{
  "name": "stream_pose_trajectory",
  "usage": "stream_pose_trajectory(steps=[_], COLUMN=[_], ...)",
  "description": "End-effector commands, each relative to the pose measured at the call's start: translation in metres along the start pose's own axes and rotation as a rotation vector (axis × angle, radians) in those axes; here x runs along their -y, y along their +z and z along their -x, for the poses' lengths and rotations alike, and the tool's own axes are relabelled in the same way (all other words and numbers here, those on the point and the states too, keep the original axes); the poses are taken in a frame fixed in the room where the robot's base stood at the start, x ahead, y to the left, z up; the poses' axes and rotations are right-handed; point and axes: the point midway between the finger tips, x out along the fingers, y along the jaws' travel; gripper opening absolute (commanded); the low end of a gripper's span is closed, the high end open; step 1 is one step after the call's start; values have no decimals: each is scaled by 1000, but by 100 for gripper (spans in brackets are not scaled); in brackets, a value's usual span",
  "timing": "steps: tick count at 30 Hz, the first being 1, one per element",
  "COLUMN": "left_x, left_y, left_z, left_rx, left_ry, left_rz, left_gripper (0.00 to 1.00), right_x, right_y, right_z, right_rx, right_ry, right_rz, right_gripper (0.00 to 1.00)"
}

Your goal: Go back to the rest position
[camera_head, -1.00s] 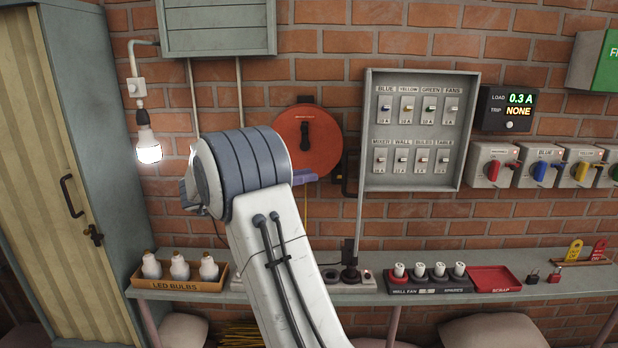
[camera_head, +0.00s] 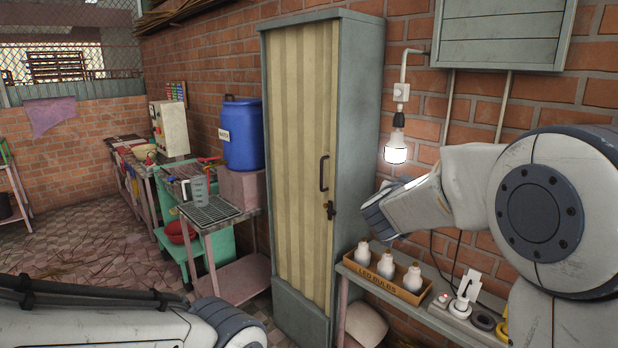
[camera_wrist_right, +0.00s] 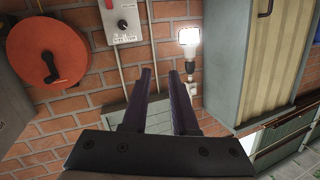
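My right arm comes in from the right in the head view, bent, with its wrist in front of the wall just below the lit bulb (camera_head: 396,150). Its fingers are hidden there. In the right wrist view my right gripper (camera_wrist_right: 161,76) shows two dark fingers apart with nothing between them. The lit bulb also shows in that view (camera_wrist_right: 189,36), just beyond the fingertips. My left arm lies low across the bottom left of the head view. Its gripper is not in view.
A tall cabinet (camera_head: 298,150) with a closed curtained front stands left of my right wrist. A box of LED bulbs (camera_head: 392,287) sits on the shelf below. A blue barrel (camera_head: 241,135) and work tables stand further left. The tiled floor (camera_head: 90,225) there has free room.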

Motion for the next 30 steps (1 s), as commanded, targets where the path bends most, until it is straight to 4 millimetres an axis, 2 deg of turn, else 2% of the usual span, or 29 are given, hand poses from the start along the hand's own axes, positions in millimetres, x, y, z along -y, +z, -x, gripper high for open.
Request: stream_pose_trajectory(steps=[1,3,5,6,8,9,11,12,14,16,18,21,25,27,30], left_x=[0,0,0,0,0,0,0,0,0,0,0,0,0,0,0], left_y=[0,0,0,0,0,0,0,0,0,0,0,0,0,0,0], left_z=[-1,-1,-2,-2,-2,-3,-3,-3,-4,-4,-5,-5,-6,-6,-6], left_rx=[0,0,0,0,0,0,0,0,0,0,0,0,0,0,0], left_ry=[0,0,0,0,0,0,0,0,0,0,0,0,0,0,0], left_rz=[0,0,0,0,0,0,0,0,0,0,0,0,0,0,0], left_gripper=[50,50,50,50,50,50,50,50,50,50,50,50,50,50,50], right_x=[30,65,89,101,113,117,118,114,100,76,45,-4,-55,-72,-86], right_y=[16,42,67,83,109,126,150,166,189,213,232,249,257,258,257], right_z=[20,52,83,106,143,168,208,234,271,313,349,386,410,415,417], right_rx=[65,170,267,333,437,508,616,690,801,929,1048,1183,1292,1323,1344], right_ry=[-119,-273,-393,-467,-567,-627,-708,-757,-805,-849,-870,-861,-816,-793,-774], right_rz=[17,48,84,114,164,202,268,316,401,510,628,793,957,1011,1048], right_gripper=[27,27,27,27,27,27,27,27,27,27,27,27,27,27,27])
